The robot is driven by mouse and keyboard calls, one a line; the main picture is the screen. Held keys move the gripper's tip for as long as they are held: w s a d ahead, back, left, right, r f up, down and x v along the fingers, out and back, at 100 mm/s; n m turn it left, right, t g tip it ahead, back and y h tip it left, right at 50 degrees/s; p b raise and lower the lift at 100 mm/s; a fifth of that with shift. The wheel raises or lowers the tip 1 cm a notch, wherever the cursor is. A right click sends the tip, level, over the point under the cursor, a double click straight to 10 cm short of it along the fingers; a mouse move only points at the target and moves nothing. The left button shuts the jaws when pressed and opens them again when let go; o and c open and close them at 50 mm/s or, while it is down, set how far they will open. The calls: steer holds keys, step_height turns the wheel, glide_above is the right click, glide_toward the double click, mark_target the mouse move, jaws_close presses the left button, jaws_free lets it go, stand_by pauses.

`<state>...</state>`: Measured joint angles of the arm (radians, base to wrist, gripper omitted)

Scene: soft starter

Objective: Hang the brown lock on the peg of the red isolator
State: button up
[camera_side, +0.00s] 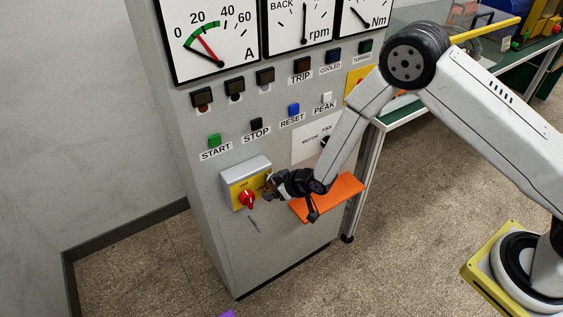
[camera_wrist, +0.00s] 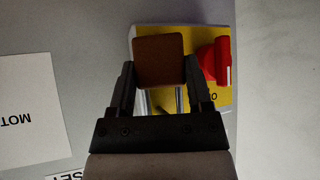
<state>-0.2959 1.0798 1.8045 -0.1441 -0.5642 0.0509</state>
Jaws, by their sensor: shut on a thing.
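The brown lock (camera_wrist: 160,60) is held between the fingers of my gripper (camera_wrist: 163,85) in the wrist view. Its metal shackle legs run back between the fingers. In the side view my gripper (camera_side: 271,187) is close to the right edge of the isolator, and the lock is mostly hidden there. The red isolator handle (camera_side: 247,199) sits on a yellow plate (camera_side: 235,192) under a grey cover. The handle also shows in the wrist view (camera_wrist: 215,63), to the right of the lock. I cannot make out the peg, nor whether the shackle touches it.
An orange shelf (camera_side: 340,196) juts from the cabinet (camera_side: 262,258) beside and below my gripper. A thin rod (camera_side: 253,223) shows below the isolator. Push buttons such as the green start button (camera_side: 214,140) are above. The floor at the left is clear.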

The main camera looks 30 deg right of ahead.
steer(key=shift+w, duration=0.1)
steer(key=o, duration=1.1)
steer(key=shift+c, duration=0.2)
steer(key=shift+w, duration=0.15)
steer(key=shift+s, duration=0.25)
steer(key=v, duration=0.7)
steer(key=shift+s+d+r, duration=0.15)
steer(key=shift+r, duration=0.15)
steer(key=shift+d+r, duration=0.1)
